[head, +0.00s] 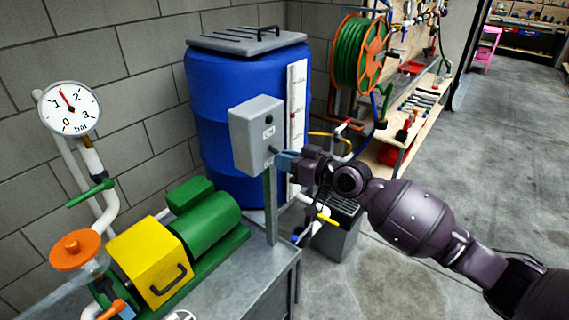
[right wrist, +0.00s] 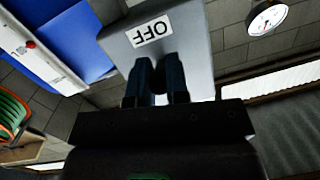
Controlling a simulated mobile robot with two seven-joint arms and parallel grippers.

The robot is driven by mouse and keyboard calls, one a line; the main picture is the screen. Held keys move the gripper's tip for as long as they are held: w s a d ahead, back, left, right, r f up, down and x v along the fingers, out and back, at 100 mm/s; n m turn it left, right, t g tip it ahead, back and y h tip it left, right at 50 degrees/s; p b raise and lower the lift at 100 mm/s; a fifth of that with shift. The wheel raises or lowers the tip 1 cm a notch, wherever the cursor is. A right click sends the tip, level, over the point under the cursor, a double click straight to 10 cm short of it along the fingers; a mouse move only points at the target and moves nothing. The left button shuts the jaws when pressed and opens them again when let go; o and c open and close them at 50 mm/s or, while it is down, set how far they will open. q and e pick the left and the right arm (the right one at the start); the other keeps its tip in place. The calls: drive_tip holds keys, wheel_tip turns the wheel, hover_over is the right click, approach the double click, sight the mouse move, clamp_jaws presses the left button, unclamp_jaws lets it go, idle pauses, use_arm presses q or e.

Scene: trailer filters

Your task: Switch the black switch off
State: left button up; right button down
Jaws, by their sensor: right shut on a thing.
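A grey switch box (head: 256,134) stands on a post at the edge of the metal bench. In the right wrist view the gripper fingers (right wrist: 158,78) are close together against the box (right wrist: 190,30), just by the OFF label (right wrist: 149,30). My left gripper is not in view.
A blue barrel (head: 235,130) stands behind the box. A green and yellow pump (head: 150,260) and a pressure gauge (head: 70,108) are at the left. A hose reel (head: 358,55) hangs over a workbench at the back. Open concrete floor (head: 480,150) lies to the right.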

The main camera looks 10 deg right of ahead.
drive_tip(key=shift+f+b, duration=0.15)
drive_tip(key=shift+b, duration=0.15)
idle(0.4)
drive_tip(key=c, duration=1.1)
unclamp_jaws()
drive_tip(key=f+v, duration=0.1)
drive_tip(key=v, duration=0.9)
drive_tip(key=shift+s+d+r+b, duration=0.25)
drive_tip(key=shift+s+r+b, duration=0.1)
